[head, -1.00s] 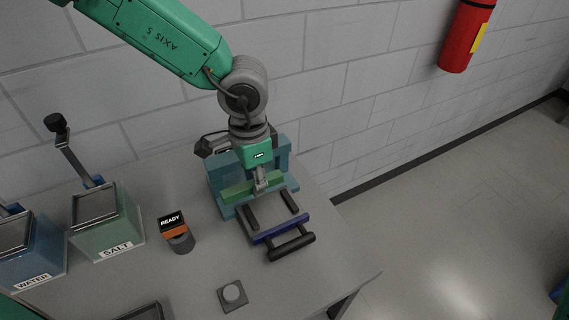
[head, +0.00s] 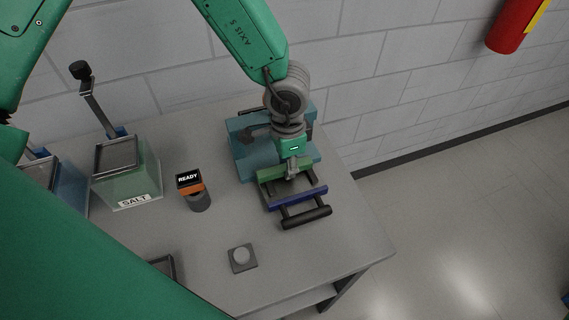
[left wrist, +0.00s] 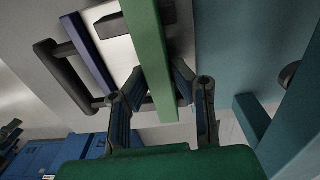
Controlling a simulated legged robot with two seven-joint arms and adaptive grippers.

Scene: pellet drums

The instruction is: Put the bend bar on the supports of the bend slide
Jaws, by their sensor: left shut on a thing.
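The bend bar, a long green bar (head: 272,174), is held crosswise in my left gripper (head: 291,174), whose fingers are shut on it. It lies over the rear part of the bend slide, which has dark rails, a blue crossbar (head: 300,198) and a black front handle (head: 306,217). In the left wrist view, the fingers (left wrist: 155,95) close around the green bar (left wrist: 145,42), which runs roughly parallel to the blue crossbar (left wrist: 88,53). I cannot tell whether the bar touches the supports. My right gripper is out of view.
A teal block fixture (head: 243,160) stands just behind the slide. Left of it are an orange-and-black READY indicator (head: 190,186) and the SALT bin (head: 128,180). A grey button (head: 241,257) sits in front. The table's right side is clear.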

